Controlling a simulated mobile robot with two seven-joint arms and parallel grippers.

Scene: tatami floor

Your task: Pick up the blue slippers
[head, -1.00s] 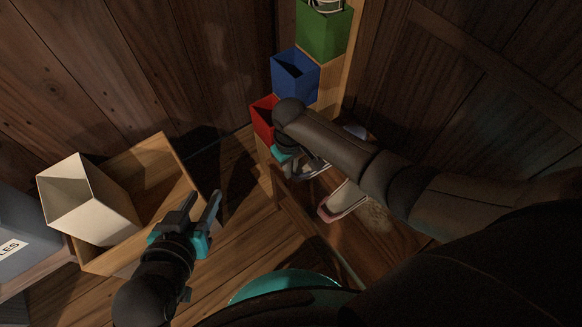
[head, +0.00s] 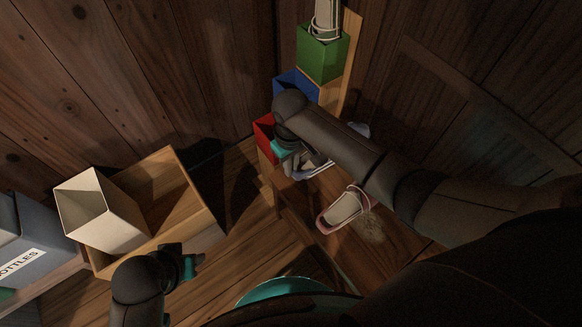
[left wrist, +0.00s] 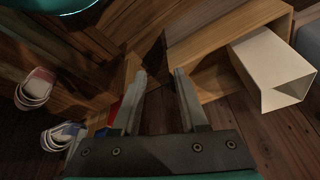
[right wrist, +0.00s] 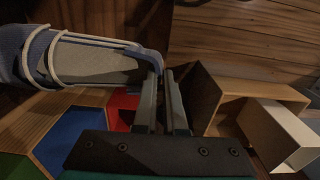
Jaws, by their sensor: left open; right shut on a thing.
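A blue slipper with white straps (right wrist: 90,58) fills the upper left of the right wrist view. Its blue rim lies between the fingertips of my right gripper (right wrist: 160,75), which is shut on it. In the head view the right gripper (head: 318,160) is beside the bins, and my arm covers much of the slipper (head: 312,172). A bluish piece (head: 357,130) shows beyond the arm; I cannot tell whether it is a second slipper. The left wrist view also shows a blue slipper (left wrist: 62,133). My left gripper (left wrist: 160,90) is open and empty.
A pink slipper (head: 343,210) lies on the wooden step. Red (head: 263,137), blue (head: 297,80) and green (head: 322,55) bins climb at the back; white footwear is on the green one. A wooden box (head: 205,235) with a white bin (head: 100,205) stands left.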

